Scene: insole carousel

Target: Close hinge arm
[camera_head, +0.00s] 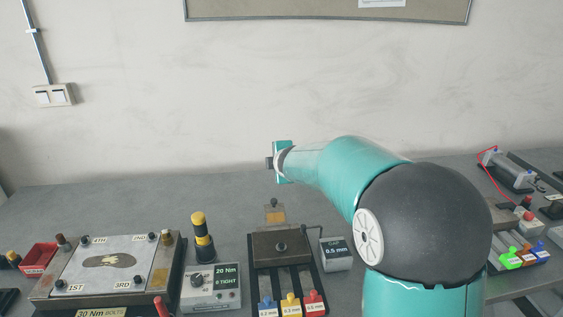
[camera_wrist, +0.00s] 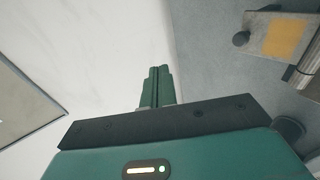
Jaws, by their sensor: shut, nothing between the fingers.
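My gripper (camera_wrist: 156,86) shows in the wrist view with its green fingers together and nothing between them. In the head view it is at the end of my raised arm (camera_head: 272,162), in front of the wall and above the back of the bench. A plate with a yellow patch (camera_wrist: 287,38) also shows at the wrist view's upper right, apart from my fingers. I cannot tell which part is the hinge arm.
A plate fixture with numbered bolts (camera_head: 122,262) and a 20 Nm box (camera_head: 211,289) stand to the left. A GAP display (camera_head: 336,254) is beside the dark fixture. My arm hides part of the bench's right. Bare bench (camera_head: 130,205) lies at the back left.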

